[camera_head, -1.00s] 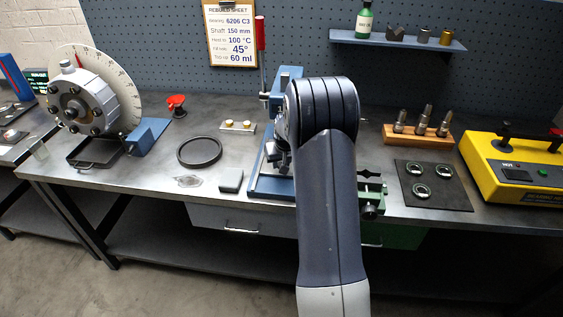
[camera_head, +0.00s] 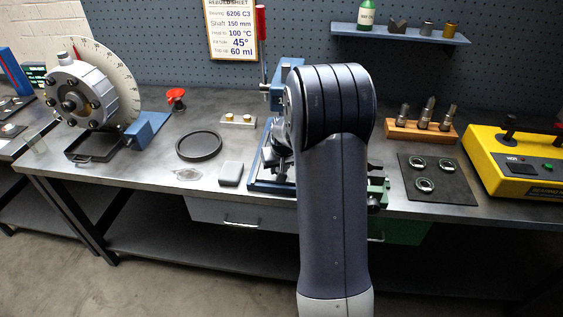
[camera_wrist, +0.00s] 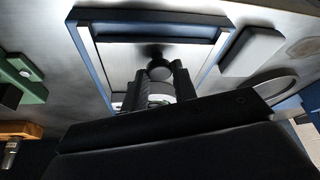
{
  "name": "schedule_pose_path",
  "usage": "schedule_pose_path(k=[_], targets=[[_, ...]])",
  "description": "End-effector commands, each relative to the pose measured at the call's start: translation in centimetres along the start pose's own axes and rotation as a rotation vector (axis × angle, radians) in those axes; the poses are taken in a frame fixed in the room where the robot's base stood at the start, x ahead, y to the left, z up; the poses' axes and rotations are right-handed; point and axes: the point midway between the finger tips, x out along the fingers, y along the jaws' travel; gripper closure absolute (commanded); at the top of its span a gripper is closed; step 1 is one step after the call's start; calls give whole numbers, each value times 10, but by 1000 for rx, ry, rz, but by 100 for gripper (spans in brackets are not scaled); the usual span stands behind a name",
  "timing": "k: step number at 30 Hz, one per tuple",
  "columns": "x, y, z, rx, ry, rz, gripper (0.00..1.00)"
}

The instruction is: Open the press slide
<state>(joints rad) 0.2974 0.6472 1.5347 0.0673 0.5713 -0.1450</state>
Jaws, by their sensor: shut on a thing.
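The blue press (camera_head: 288,88) stands at mid-bench, largely hidden behind my arm in the head view. Its red-handled lever (camera_head: 262,35) stands upright at its left. In the wrist view, the blue press base frame (camera_wrist: 88,50) surrounds a light grey slide plate (camera_wrist: 115,62). A dark round knob (camera_wrist: 160,68) shows at the plate's near part. My gripper (camera_wrist: 161,76) has its two black fingers on either side of the knob and is shut on it. In the head view the fingers are mostly hidden by my arm.
A grey block (camera_head: 231,173) and a black ring (camera_head: 199,146) lie left of the press. A green vise (camera_wrist: 22,75) stands on its other side. A dark mat (camera_head: 445,188) with bearings and a yellow heater (camera_head: 510,165) are further right.

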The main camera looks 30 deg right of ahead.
Motion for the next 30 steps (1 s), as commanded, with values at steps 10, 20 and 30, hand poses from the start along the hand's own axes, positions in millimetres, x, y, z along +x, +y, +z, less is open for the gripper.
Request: schedule_pose_path(k=[10,20,30], targets=[[-22,-24,53,-1,3,0,100],[-27,-28,62,-1,5,0,100],[-26,-28,62,0,4,0,57]])
